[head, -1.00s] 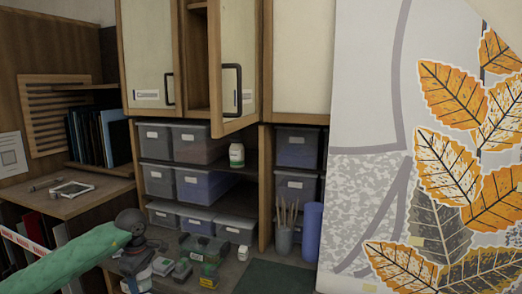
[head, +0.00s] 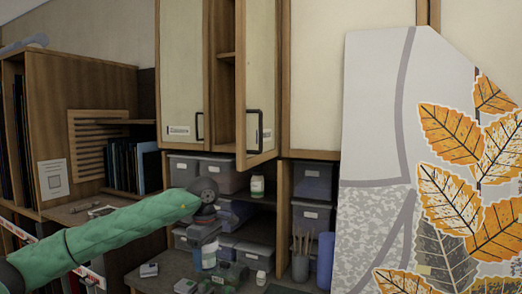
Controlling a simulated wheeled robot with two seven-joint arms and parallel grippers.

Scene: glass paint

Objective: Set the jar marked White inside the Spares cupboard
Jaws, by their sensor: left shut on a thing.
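My left gripper (head: 207,241) is at the lower middle left of the head view, pointing down over the worktop. It is shut on a small whitish jar (head: 209,257), whose label I cannot read. A wall cupboard (head: 225,90) above has its door (head: 256,75) standing open, with a dark handle and a small label that is too small to read. The cupboard opening is up and slightly right of the gripper. Only a narrow strip of its inside shows. My right gripper is out of view.
Another small white jar (head: 261,278) is on the worktop. Grey bins fill the shelves. A brush pot (head: 300,262) and blue cylinder (head: 325,262) stand to the right, beside a large leaf panel (head: 385,150).

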